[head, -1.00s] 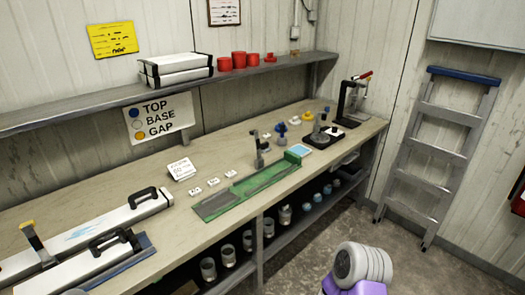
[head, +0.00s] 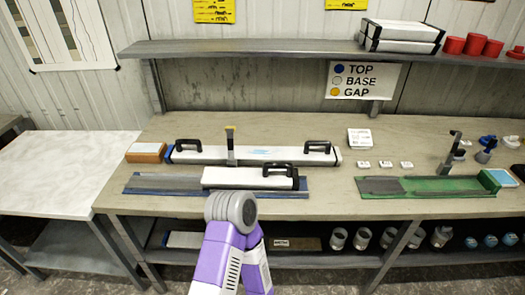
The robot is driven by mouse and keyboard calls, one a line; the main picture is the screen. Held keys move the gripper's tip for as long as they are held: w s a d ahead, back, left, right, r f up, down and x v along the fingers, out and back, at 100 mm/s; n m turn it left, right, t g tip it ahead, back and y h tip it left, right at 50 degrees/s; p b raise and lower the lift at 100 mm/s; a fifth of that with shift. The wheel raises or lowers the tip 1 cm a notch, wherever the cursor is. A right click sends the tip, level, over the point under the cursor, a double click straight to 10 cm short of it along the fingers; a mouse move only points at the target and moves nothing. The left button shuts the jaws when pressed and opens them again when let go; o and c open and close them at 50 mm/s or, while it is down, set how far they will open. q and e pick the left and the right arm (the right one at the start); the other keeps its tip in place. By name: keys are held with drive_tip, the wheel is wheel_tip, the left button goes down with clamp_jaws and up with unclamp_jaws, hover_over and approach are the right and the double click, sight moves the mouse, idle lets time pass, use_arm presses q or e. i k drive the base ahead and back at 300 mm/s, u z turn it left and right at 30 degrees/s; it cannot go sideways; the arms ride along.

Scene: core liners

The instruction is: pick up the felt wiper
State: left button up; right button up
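I cannot tell for sure which thing is the felt wiper. A small orange-brown block (head: 147,153) with a pale top lies on the bench at the left end of the long white liner and may be it. A flat light-blue pad with an orange rim (head: 502,178) lies at the far right beside the green tray. My purple arm (head: 228,250) rises from the bottom centre, and its grey rounded joint (head: 231,208) is in front of the bench edge. No gripper fingers show, so neither gripper is in view.
The bench (head: 330,205) holds a white liner (head: 250,154), a shorter one (head: 250,178) on a blue tray (head: 150,184), an upright yellow-topped tool (head: 231,147) and a green tray (head: 430,188). A white side table (head: 55,170) stands clear at left. A shelf (head: 250,48) runs above.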

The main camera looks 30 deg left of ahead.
sight(459, 153)
drive_tip(key=z, duration=1.85)
drive_tip(key=i, duration=3.2)
drive_tip(key=u, duration=3.4)
